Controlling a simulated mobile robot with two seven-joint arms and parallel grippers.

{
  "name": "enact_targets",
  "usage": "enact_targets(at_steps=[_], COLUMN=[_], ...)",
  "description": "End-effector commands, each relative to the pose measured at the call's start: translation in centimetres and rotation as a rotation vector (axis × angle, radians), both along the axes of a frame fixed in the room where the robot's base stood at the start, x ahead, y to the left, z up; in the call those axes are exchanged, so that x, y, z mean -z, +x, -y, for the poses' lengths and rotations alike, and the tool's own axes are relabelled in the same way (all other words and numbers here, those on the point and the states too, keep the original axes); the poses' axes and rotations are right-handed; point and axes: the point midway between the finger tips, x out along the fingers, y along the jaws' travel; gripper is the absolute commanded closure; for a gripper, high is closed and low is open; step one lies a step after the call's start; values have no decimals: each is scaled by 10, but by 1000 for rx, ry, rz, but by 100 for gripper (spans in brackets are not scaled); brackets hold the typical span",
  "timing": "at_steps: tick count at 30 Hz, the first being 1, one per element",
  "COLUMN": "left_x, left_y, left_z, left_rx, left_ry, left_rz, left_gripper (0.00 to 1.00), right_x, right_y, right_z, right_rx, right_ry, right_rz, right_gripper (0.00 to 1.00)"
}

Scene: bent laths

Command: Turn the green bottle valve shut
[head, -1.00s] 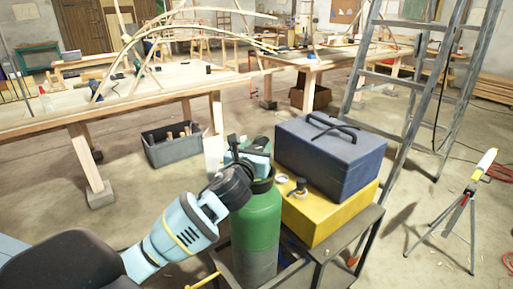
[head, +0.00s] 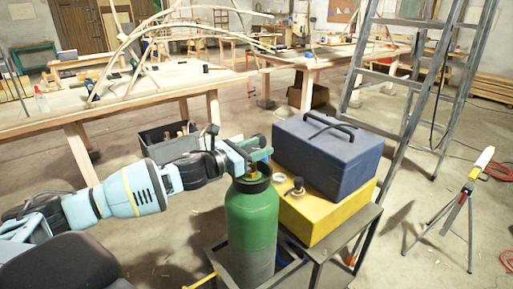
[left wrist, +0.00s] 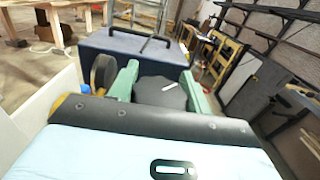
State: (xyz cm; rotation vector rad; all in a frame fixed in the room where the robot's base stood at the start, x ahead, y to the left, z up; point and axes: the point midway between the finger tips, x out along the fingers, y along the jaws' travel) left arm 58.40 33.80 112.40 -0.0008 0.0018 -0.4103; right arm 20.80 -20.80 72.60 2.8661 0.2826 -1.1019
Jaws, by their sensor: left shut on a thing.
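The green bottle (head: 252,213) stands upright in a dark metal frame, green above and grey below. My left gripper (head: 257,152) is at its top, reaching in from the left, and hides most of the valve in the head view. In the left wrist view, the green fingers of my left gripper (left wrist: 161,88) stand on either side of a dark, round valve knob (left wrist: 160,93), shut on it. The knob's far side and the contact at the fingertips are hard to make out. My right gripper is not in view.
A blue toolbox (head: 327,158) sits on a yellow case (head: 318,222) just right of the bottle. A stepladder (head: 396,120) and a tripod (head: 466,212) stand further right. A grey crate (head: 170,147) and a long workbench (head: 130,95) lie behind.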

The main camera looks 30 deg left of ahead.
Motion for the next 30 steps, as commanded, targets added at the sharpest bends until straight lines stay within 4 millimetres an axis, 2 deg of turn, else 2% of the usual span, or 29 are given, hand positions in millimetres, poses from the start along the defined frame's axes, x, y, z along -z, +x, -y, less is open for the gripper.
enact_targets(at_steps=[9,24,25,29,30], left_x=[1,-1,-1,0,0], left_y=[0,-1,-1,-1,-1], left_z=[1,2,2,2,2], left_rx=[107,123,123,123,123], left_ry=[3,1,1,1,1], left_rz=[0,3,3,3,3], left_gripper=[74,74,48,31,30], right_x=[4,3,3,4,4], right_y=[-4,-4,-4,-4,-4], right_z=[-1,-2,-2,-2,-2], right_rx=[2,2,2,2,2], right_ry=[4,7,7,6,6], right_rz=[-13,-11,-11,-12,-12], right_gripper=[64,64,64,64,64])
